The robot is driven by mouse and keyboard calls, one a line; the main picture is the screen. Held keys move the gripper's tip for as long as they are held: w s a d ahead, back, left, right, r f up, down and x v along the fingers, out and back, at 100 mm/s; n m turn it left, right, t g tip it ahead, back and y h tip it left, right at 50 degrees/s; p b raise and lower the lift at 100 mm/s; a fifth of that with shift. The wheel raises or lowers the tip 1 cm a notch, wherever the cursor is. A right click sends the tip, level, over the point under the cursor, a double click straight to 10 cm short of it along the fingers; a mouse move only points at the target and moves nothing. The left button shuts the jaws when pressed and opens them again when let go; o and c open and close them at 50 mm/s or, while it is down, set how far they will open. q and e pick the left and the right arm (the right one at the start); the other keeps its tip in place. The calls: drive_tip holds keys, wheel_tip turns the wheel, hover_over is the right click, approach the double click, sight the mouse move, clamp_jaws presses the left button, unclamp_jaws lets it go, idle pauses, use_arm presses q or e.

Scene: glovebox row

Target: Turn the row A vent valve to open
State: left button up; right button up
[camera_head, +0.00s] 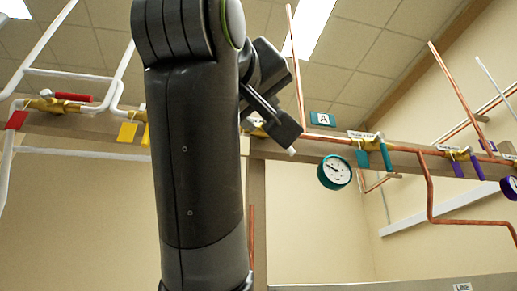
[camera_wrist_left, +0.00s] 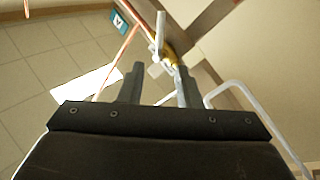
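My left gripper (camera_head: 285,118) is raised at the pipe rail, beside a brass valve (camera_head: 256,129) mostly hidden behind it. The teal A sign (camera_head: 322,119) is just right of it. In the left wrist view, the two fingers of my left gripper (camera_wrist_left: 157,85) are apart with nothing between them. Beyond the fingertips is the brass valve (camera_wrist_left: 171,56) with a pale lever (camera_wrist_left: 160,32) standing across the pipe. The A sign also shows there (camera_wrist_left: 118,22). I cannot tell whether the fingers touch the valve. My right gripper is in neither view.
To the right, a teal-handled valve (camera_head: 371,143) and a teal gauge (camera_head: 334,172) sit on the rail, then a purple-handled valve (camera_head: 461,155). To the left is a valve with a red handle (camera_head: 73,96). Copper pipes (camera_head: 429,190) run below the rail.

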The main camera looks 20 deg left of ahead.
use_arm(q)
drive_tip(key=shift+w+a+r, duration=0.2)
drive_tip(key=shift+w+a, duration=0.05)
drive_tip(key=shift+w, duration=0.05)
drive_tip(key=c, duration=0.4)
drive_tip(key=w+a+n+p, duration=0.1)
drive_tip(key=a, duration=0.1)
drive_tip(key=w+a+r+n+t+p, duration=0.1)
drive_tip(key=w+a, duration=0.1)
drive_tip(key=w+a+r+n+h+p, duration=0.1)
drive_tip(key=w+a+p, duration=0.1)
drive_tip(key=shift+r+t, duration=0.15)
drive_tip(key=shift+t, duration=0.25)
clamp_jaws()
drive_tip(key=w+a+n+t+h+p, duration=0.2)
drive_tip(key=w+a+h+p, duration=0.2)
drive_tip(key=a, duration=0.2)
drive_tip(key=s+d+f+m+g+h+p, duration=0.15)
drive_tip(key=s+f+g+h+p, duration=0.25)
drive_tip(key=f+g+h+p, duration=0.7)
drive_tip(key=w+d+r+t+h+p, duration=0.2)
drive_tip(key=w+d+r+t+p, duration=0.2)
drive_tip(key=w+d+r, duration=0.4)
wheel_tip(320, 180, up, 3)
drive_tip(key=shift+w+f+h+p, duration=0.1)
drive_tip(key=shift+w+h+p, duration=0.25)
drive_tip(key=shift+p, duration=0.55)
